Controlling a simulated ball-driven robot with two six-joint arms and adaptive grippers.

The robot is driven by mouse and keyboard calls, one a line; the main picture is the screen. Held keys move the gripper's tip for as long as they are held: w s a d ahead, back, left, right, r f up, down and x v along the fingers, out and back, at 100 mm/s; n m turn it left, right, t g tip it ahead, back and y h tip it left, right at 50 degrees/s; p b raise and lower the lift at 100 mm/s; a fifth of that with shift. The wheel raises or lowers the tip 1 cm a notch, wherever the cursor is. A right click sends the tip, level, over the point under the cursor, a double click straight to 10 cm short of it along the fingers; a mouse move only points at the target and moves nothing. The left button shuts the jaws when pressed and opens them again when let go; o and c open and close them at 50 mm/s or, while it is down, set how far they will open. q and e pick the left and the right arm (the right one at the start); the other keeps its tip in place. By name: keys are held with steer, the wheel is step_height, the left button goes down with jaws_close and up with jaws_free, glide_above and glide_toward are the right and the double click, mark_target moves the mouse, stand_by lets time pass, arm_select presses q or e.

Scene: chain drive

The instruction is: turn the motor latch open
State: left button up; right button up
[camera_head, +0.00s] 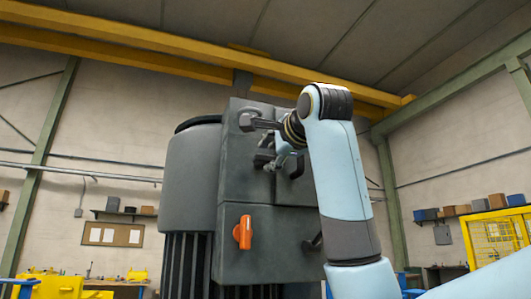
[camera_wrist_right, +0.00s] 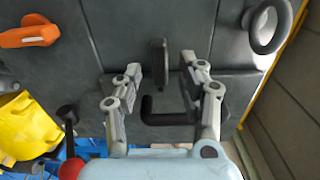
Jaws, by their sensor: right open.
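The grey motor housing (camera_head: 262,255) stands in the middle of the head view. A short dark upright piece (camera_wrist_right: 159,60), which looks like a latch knob, stands out from the dark panel in the right wrist view. My right gripper (camera_wrist_right: 161,68) is open, with one finger on each side of this piece and visible gaps to it. In the head view my right gripper (camera_head: 277,158) is at the housing's front face, partly hidden by my arm. An orange handle (camera_head: 243,232) sits lower on the front; it also shows in the wrist view (camera_wrist_right: 30,34). My left gripper is not in view.
A black bar handle (camera_wrist_right: 170,118) lies close by the fingers. A dark handle (camera_head: 258,122) juts from the housing's upper front. A yellow fence (camera_head: 498,240) stands at right.

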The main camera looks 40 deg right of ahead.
mark_target(267, 158)
steer(key=shift+p+x, duration=0.55)
steer(key=shift+x, duration=1.25)
jaws_close()
